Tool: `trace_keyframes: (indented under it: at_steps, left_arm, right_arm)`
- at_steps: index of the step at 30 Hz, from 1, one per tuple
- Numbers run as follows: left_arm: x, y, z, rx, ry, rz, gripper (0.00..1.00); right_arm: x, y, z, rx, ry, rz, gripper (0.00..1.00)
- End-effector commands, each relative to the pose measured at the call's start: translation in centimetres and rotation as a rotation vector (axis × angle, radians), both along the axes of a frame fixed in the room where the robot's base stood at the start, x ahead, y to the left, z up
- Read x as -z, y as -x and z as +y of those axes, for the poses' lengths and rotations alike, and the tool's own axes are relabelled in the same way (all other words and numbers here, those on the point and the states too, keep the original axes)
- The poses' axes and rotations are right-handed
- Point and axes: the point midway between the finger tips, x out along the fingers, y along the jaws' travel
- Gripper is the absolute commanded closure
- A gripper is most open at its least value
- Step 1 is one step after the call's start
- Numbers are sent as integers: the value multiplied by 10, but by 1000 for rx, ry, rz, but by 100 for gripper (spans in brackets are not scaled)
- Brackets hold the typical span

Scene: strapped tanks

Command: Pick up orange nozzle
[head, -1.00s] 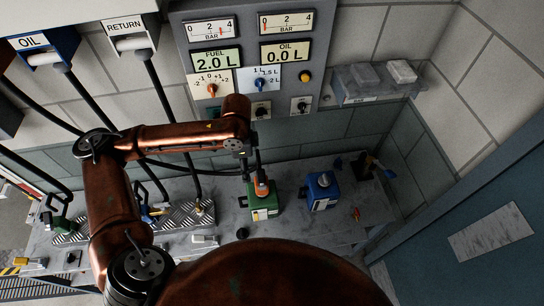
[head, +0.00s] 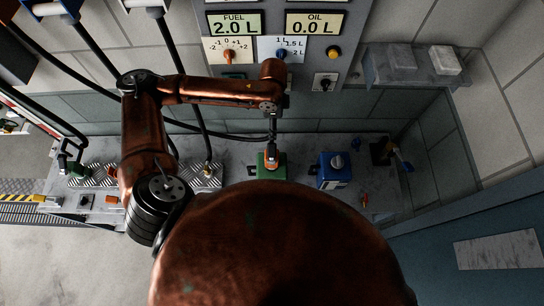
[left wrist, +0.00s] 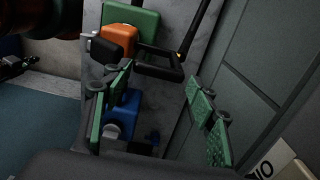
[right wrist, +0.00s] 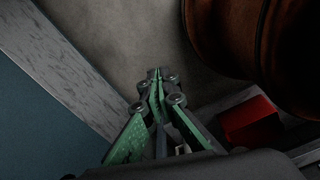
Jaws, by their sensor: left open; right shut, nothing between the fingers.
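The orange nozzle (head: 271,158) appears on top of the green tank (head: 272,174), with its base partly hidden. In the left wrist view it shows as an orange block (left wrist: 117,40) with a black part beside it, against the green tank (left wrist: 146,20). My left gripper (head: 272,132) points down close above the nozzle in the head view; its fingers are hard to make out there. In the left wrist view its green-padded fingers (left wrist: 160,112) are open and empty, with the nozzle beyond them, up and left. My right gripper (right wrist: 156,78) is shut and empty, away from the tanks.
A blue tank (head: 334,170) stands right of the green one and shows between the left fingers (left wrist: 125,107). Hoses hang down to the bench at the left. A grey wall shelf (head: 415,65) is at upper right. A red box (right wrist: 251,122) lies near my right gripper.

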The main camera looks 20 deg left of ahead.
Motion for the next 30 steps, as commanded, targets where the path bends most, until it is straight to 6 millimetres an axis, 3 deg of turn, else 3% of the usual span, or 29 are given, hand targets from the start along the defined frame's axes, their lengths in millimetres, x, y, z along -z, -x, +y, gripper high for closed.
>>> trace_keyframes:
  at_steps: [9, 11, 20, 30]
  left_arm:
    - [12, 1, 1, -1, 0, 0, 47]
    - [12, 1, 1, -1, 0, 0, 48]
    - [12, 2, 2, -2, 0, 0, 68]
    - [11, 1, 2, -2, 0, -1, 92]
  right_arm:
    - [-4, -50, 0, -13, -1, -59, 100]
    - [-4, -48, 0, -13, -1, -56, 100]
    - [-2, -22, -1, -6, 1, -24, 100]
    - [-2, -23, -2, -6, 1, -25, 100]
